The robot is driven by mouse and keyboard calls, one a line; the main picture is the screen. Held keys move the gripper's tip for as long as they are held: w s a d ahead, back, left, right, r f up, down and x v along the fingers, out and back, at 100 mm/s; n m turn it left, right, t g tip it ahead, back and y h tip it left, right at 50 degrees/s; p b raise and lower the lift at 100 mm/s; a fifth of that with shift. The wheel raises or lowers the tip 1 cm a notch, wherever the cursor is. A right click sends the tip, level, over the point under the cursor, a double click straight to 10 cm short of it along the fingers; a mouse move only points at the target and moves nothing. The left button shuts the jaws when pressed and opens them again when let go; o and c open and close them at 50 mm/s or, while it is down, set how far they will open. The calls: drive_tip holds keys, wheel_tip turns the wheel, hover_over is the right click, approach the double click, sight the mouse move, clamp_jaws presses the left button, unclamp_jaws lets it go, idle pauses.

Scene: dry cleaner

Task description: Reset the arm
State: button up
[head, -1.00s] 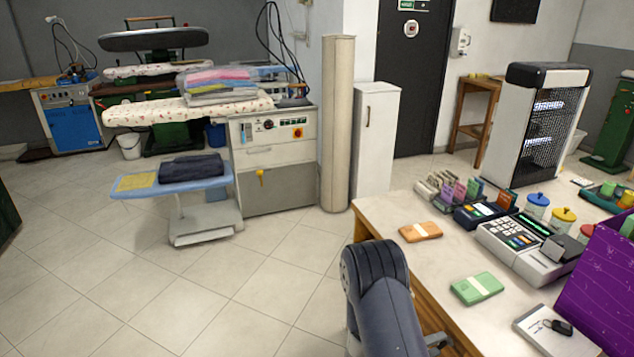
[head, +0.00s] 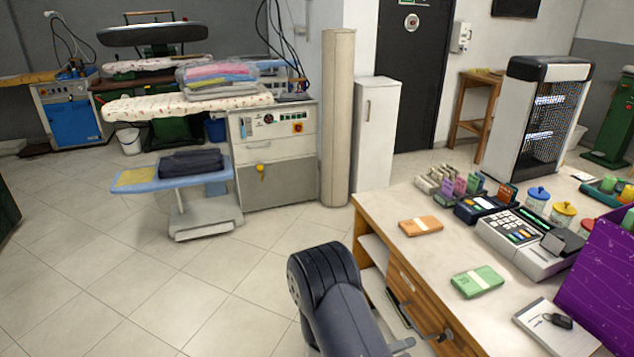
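My arm shows at the bottom middle of the head view as a dark, rounded link, in front of the left side of the counter (head: 375,205). My gripper is not in view, so I cannot see whether it holds anything. A small grey metal part sticks out to the right of the arm, low down by the counter's drawers.
The counter holds an orange bundle (head: 421,226), a green bundle (head: 478,281), a cash register (head: 525,240) and a key on a white pad (head: 545,325). An ironing station (head: 275,150) stands behind. The tiled floor (head: 130,280) at left is clear.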

sight(438, 338)
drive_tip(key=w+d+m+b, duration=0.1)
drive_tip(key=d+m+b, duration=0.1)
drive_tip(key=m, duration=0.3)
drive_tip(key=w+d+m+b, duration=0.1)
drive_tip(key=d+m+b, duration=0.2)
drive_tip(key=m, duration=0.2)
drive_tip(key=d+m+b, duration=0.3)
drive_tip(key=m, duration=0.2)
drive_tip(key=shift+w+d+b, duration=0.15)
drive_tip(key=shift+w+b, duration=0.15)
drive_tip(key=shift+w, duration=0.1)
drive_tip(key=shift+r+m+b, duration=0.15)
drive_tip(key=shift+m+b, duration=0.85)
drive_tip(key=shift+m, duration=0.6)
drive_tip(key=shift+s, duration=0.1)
